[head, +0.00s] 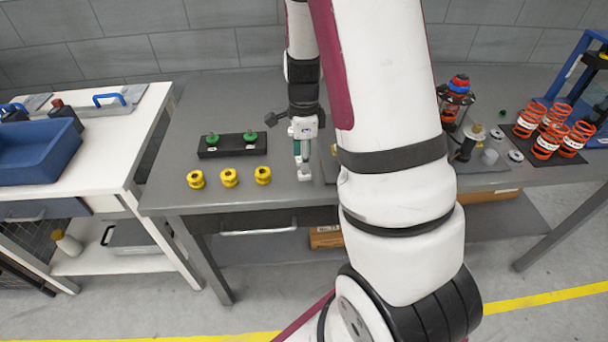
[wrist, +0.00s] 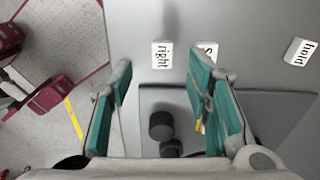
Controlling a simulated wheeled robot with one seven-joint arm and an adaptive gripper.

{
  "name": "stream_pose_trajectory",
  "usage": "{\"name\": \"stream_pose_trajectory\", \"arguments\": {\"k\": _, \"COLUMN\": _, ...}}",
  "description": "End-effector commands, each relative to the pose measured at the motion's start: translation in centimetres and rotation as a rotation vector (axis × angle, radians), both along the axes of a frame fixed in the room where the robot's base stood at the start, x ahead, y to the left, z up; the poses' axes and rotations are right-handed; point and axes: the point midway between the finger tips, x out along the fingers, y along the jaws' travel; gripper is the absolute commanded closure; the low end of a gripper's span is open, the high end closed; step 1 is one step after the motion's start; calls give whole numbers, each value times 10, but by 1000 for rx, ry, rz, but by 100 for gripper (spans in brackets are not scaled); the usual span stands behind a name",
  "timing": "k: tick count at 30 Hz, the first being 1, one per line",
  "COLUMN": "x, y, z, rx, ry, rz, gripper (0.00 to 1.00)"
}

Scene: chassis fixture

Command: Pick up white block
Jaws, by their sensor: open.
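In the wrist view, a small white block (wrist: 162,54) with the word "right" on it lies on the grey surface, just beyond and between my fingertips. A second white block (wrist: 208,50) is partly hidden by my right finger, and only an "S" shows. A third white block (wrist: 299,52) reading "hold" lies farther right. My gripper (wrist: 162,72) is open, with its teal-padded fingers apart and nothing between them. In the head view my gripper (head: 303,168) points down over the grey workbench (head: 225,105) near its front edge. I cannot make out the blocks there.
A dark plate (wrist: 270,110) with a black cylinder (wrist: 160,125) lies near my fingers. Yellow spools (head: 229,178) and a black holder (head: 232,150) with green knobs stand left of my gripper. Orange springs (head: 546,140) stand far right. My arm hides the bench's middle.

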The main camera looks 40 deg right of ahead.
Motion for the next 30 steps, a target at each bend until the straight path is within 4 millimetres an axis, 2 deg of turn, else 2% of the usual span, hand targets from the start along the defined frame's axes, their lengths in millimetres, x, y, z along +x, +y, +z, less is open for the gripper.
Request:
{"name": "stream_pose_trajectory", "arguments": {"k": 12, "x": 3, "y": 1, "z": -47, "rx": 0, "ry": 2, "rz": 0, "gripper": 55}}
{"name": "stream_pose_trajectory", "arguments": {"k": 21, "x": 4, "y": 1, "z": -52, "rx": 0, "ry": 0, "rz": 1, "gripper": 55}}
{"name": "stream_pose_trajectory", "arguments": {"k": 22, "x": 4, "y": 1, "z": -52, "rx": 0, "ry": 0, "rz": 1, "gripper": 57}}
{"name": "stream_pose_trajectory", "arguments": {"k": 27, "x": 4, "y": 1, "z": -52, "rx": 0, "ry": 0, "rz": 1, "gripper": 96}}
{"name": "stream_pose_trajectory", "arguments": {"k": 30, "x": 4, "y": 1, "z": -52, "rx": 0, "ry": 0, "rz": 1, "gripper": 98}}
